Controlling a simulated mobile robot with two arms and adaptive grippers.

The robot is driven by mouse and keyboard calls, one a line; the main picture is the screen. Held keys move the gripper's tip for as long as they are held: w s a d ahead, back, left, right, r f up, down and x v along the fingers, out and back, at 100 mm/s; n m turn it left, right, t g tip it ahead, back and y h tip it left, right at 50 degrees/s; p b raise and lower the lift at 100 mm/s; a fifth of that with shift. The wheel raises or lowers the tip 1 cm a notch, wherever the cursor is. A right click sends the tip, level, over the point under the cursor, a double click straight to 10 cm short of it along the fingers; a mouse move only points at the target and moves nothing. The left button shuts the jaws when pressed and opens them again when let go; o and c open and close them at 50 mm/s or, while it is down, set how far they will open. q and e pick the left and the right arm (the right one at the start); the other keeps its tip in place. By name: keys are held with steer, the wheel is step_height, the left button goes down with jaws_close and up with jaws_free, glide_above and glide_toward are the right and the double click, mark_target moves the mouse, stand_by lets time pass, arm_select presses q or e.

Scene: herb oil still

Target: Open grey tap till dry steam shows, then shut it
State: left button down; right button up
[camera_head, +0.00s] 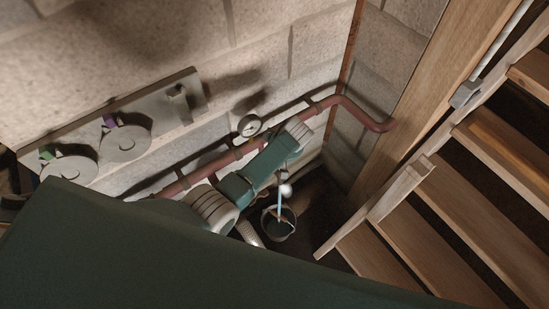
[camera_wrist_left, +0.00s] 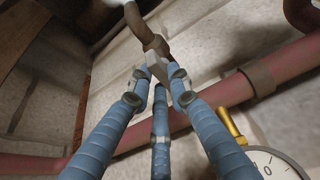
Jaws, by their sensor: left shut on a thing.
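The grey tap handle (camera_wrist_left: 158,68) is between the fingertips of my left gripper (camera_wrist_left: 160,78) in the left wrist view. Its blue ribbed fingers are shut on it. A brown spout (camera_wrist_left: 150,38) bends away beyond the handle, with something whitish at its end; whether this is steam or metal is unclear there. In the head view my left arm reaches to the pipe and hides the tap. A small white puff (camera_head: 286,190) shows below the arm, with a thin light-blue streak under it, above a bucket (camera_head: 278,224). Whether it is wet or dry cannot be told. My right gripper is out of view.
A red pipe (camera_head: 205,172) runs along the block wall, with a round gauge (camera_head: 249,125) on it. A grey board (camera_head: 180,100) carries round pieces with green and purple tags. Wooden stairs (camera_head: 475,195) rise at the right, close to the bucket.

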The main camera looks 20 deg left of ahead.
arm_select(q)
steer(key=shift+w+n, duration=0.1)
steer(key=shift+n, duration=0.4)
steer(key=shift+y+b, duration=0.3)
steer(key=c, duration=1.6)
jaws_free()
steer(key=shift+d+r, duration=0.25)
steer(key=shift+r, duration=0.2)
steer(key=v, duration=0.6)
steer(key=shift+r, duration=0.3)
